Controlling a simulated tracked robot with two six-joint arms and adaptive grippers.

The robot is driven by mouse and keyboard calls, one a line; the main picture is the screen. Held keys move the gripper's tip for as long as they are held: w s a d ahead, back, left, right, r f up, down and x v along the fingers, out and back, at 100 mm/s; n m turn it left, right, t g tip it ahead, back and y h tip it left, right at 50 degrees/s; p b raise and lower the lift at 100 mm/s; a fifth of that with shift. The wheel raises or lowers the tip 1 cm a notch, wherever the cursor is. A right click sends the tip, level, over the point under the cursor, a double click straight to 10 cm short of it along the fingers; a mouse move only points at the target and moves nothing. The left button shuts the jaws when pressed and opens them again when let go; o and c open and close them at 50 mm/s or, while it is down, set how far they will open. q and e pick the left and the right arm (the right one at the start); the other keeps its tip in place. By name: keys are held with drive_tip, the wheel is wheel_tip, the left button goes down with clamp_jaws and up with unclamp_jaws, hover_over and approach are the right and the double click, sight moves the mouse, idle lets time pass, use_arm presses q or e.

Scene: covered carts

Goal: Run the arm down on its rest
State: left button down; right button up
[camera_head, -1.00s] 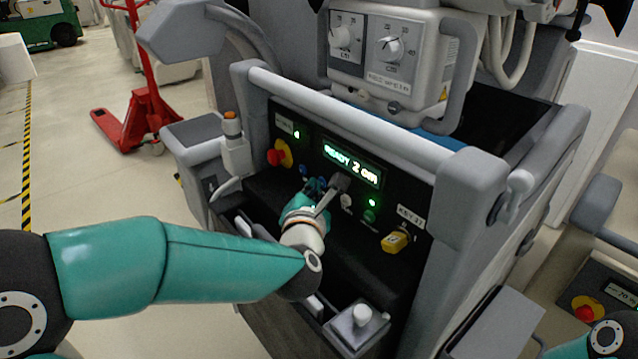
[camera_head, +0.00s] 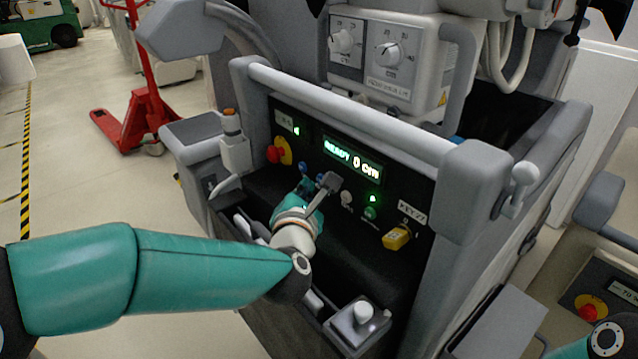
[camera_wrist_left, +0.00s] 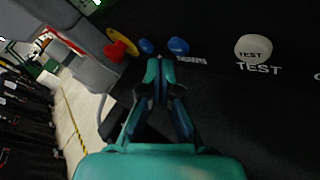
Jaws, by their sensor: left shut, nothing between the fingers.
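The cart's control panel (camera_head: 385,185) is black, with a lit green display (camera_head: 352,158) that seems to read READY 0 cm. The grey-white head with two dials (camera_head: 390,55), apparently carried by the arm, sits low behind the cart's handle bar. Its rest is hidden. Two blue buttons show in the left wrist view, a left one (camera_wrist_left: 146,46) and a right one (camera_wrist_left: 178,46) with a blurred label. My left gripper (camera_head: 306,187) is shut and empty at the panel. In the left wrist view its tips (camera_wrist_left: 160,66) lie just below and between the blue buttons; contact cannot be told.
A red stop knob (camera_head: 274,155), a white TEST button (camera_wrist_left: 253,48) and a yellow key tag (camera_head: 397,237) are on the panel. The grey handle bar (camera_head: 340,105) runs above it. A red pallet jack (camera_head: 135,110) stands behind on the left, where floor is free.

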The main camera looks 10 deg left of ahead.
use_arm(q)
drive_tip(key=shift+s, duration=0.1)
drive_tip(key=shift+s+a+b, duration=1.05)
drive_tip(key=shift+s+a, duration=0.15)
drive_tip(key=shift+s, duration=0.25)
drive_tip(key=shift+s+a, duration=0.35)
drive_tip(key=shift+s, duration=0.1)
